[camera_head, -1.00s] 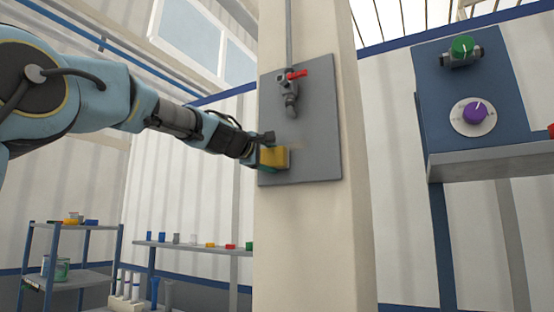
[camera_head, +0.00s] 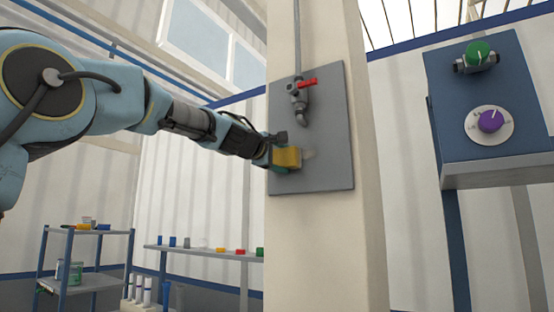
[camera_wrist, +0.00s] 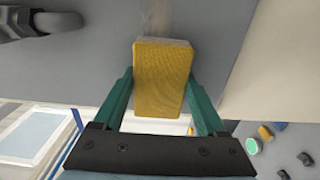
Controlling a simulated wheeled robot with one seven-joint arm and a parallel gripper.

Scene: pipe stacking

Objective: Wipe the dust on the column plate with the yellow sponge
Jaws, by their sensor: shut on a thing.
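The yellow sponge (camera_head: 287,157) is held by my gripper (camera_head: 277,157) at the lower left of the grey column plate (camera_head: 330,130). In the wrist view the sponge (camera_wrist: 162,80) sits between the two green fingers of my gripper (camera_wrist: 162,88), which are shut on its sides. The sponge's far end is at or very close to the plate; I cannot tell if it touches. A pale dust smear (camera_head: 308,154) shows on the plate just right of the sponge. It also shows beyond the sponge in the wrist view (camera_wrist: 158,18). The sponge hides part of the plate.
A tap with a red handle (camera_head: 308,83) is fixed to the plate above the sponge. A blue panel with a green knob (camera_head: 478,52) and a purple knob (camera_head: 490,121) stands at right. A shelf cart (camera_head: 85,232) and a low bench (camera_head: 200,250) stand at lower left.

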